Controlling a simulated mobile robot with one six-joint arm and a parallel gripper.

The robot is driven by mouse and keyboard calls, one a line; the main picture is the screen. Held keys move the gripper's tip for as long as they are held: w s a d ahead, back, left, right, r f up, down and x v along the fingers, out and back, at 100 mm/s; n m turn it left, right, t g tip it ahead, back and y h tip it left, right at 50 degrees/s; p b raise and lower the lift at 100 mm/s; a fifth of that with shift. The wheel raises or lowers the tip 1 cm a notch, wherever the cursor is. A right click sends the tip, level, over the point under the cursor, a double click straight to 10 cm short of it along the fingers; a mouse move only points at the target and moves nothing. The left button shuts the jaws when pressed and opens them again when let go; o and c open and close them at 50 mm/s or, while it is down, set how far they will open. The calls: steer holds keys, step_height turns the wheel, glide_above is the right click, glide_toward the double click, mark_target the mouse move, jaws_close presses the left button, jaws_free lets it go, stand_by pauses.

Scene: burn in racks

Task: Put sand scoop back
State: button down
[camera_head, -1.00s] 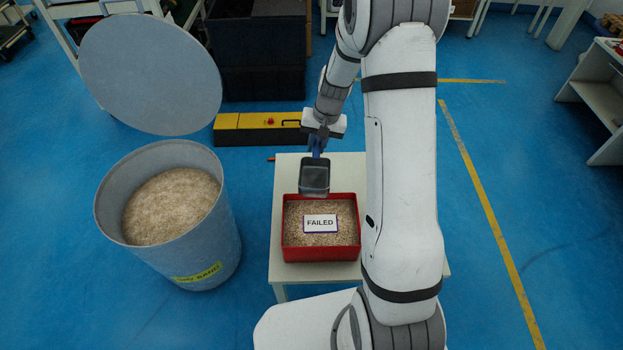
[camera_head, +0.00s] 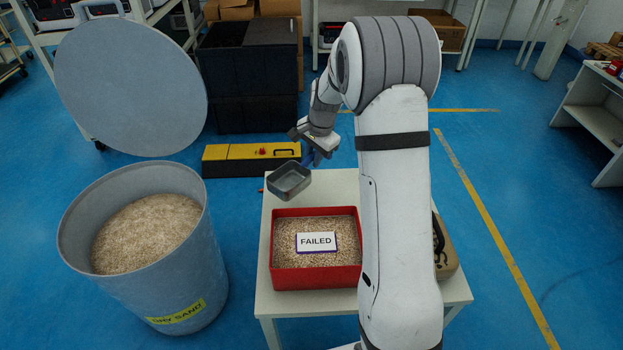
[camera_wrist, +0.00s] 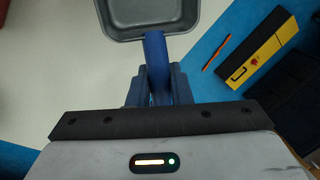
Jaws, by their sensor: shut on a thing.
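The sand scoop (camera_head: 290,180) is a dark grey square pan with a blue handle. My gripper (camera_head: 316,158) is shut on the handle and holds the scoop above the back left corner of the white table (camera_head: 262,290). In the wrist view the blue handle (camera_wrist: 157,55) sits between the gripper's fingers (camera_wrist: 158,88), and the pan (camera_wrist: 150,18) looks empty. A large grey sand drum (camera_head: 185,270), labelled dry sand, stands open on the floor to the left. It is nearly full of sand (camera_head: 147,232).
A red tray (camera_head: 315,280) of sand on the table holds a sign reading FAILED (camera_head: 316,241). The drum's round lid (camera_head: 130,88) stands raised behind it. A yellow and black case (camera_head: 250,158) lies behind the table. A tan case (camera_head: 445,250) sits right of my arm.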

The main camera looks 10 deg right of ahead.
step_height(320, 180, down, 6)
steer(key=shift+r+b, duration=0.1)
steer(key=shift+b, duration=0.45)
steer(key=c, duration=1.3)
jaws_free()
